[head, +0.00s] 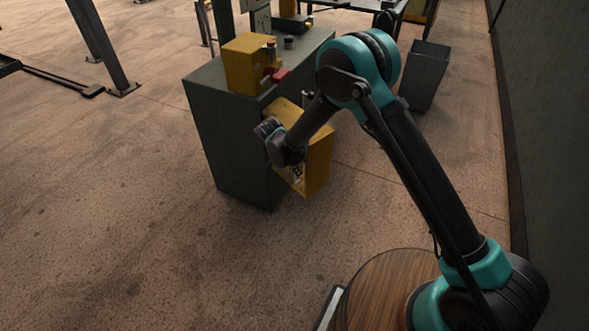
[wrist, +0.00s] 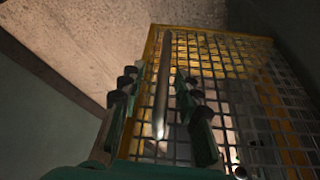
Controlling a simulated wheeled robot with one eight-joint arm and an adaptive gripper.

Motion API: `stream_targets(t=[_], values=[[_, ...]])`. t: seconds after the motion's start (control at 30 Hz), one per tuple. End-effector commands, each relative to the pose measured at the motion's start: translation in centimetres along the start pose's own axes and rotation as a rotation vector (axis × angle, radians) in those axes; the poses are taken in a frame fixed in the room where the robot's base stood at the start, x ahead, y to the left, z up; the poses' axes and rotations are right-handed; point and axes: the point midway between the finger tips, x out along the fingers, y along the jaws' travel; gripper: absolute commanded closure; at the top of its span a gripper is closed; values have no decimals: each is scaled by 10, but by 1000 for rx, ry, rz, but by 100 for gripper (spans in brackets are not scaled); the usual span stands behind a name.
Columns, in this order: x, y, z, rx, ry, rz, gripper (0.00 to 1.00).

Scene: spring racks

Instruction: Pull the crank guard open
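The crank guard is a yellow frame with wire mesh on the side of a dark green cabinet (head: 228,140). In the head view the guard (head: 319,165) is partly hidden by my arm. In the wrist view its mesh and yellow frame (wrist: 215,38) fill the middle and right. A grey upright bar (wrist: 164,90), which looks like the guard's handle, stands in front of the mesh. My gripper (wrist: 157,75) is open, with one finger on each side of the bar and visible gaps. In the head view my gripper (head: 269,130) is at the guard's left part.
A yellow box (head: 247,62) with a red part (head: 279,76) sits on the cabinet top. A dark bin (head: 425,75) stands behind my arm, near the wall (head: 545,120) at right. The floor left of and before the cabinet is clear.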

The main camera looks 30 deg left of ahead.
Motion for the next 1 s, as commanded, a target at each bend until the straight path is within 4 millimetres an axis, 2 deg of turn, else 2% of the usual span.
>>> stream_targets(t=[0.23, 0.37, 0.8, 1.0], values=[[-2, -1, -1, 1, 1, -2, 68], [-13, -1, -1, 0, 1, -2, 68], [-96, 0, 0, -1, 1, -2, 68], [-116, 0, 0, 0, 1, -1, 68]])
